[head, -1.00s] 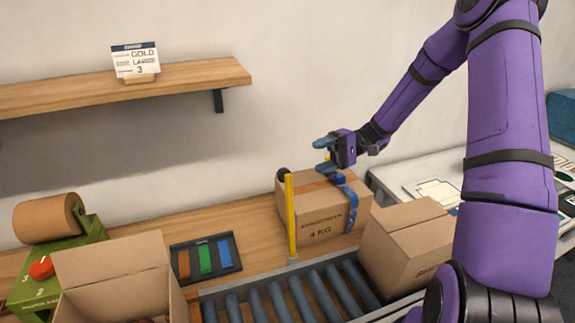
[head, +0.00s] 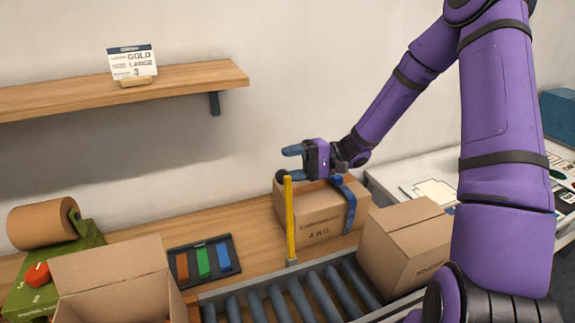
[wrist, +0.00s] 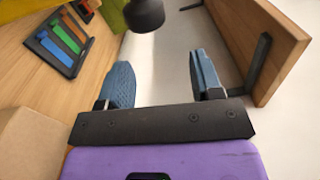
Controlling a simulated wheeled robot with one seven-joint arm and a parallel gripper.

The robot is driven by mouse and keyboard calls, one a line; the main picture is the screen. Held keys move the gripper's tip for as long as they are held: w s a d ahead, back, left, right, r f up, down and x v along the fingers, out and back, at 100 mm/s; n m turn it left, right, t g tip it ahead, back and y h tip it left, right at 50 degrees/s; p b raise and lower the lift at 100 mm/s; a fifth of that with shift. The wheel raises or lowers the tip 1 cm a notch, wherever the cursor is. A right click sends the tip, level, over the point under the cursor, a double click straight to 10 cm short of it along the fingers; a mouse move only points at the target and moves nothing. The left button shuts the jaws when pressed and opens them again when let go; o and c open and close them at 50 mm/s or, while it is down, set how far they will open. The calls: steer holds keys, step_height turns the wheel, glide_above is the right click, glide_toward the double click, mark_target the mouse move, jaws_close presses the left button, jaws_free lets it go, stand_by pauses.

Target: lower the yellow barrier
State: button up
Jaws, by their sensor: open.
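The yellow barrier (head: 289,218) stands upright at the back edge of the roller conveyor in the head view, in front of the 4 KG box. A dark round knob (head: 281,176) shows near its top; in the wrist view a dark round-ended piece (wrist: 145,14) shows at the top, ahead of the fingers. My gripper (head: 289,162) is open and empty, just above and behind the barrier's top, over the box's left end. Its two blue fingers (wrist: 162,82) are spread apart in the wrist view. I cannot tell whether a finger touches the knob.
The 4 KG box (head: 318,212) with a blue strap stands behind the conveyor (head: 262,306). Another closed box (head: 405,245) sits at the right. An open carton (head: 112,275) and a colour-bar tray (head: 203,259) lie left. A shelf (head: 120,89) juts from the wall.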

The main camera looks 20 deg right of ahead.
steer(key=shift+a, duration=0.6)
jaws_close()
steer(key=shift+s, duration=0.1)
steer(key=shift+s+a, duration=0.1)
steer(key=shift+a, duration=0.15)
stand_by(0.4)
jaws_free()
steer(key=shift+s+a, duration=0.1)
steer(key=shift+a, duration=0.05)
steer(key=w+d, duration=0.3)
steer(key=d, duration=1.1)
steer(key=shift+w+d, duration=0.2)
steer(key=shift+w, duration=0.05)
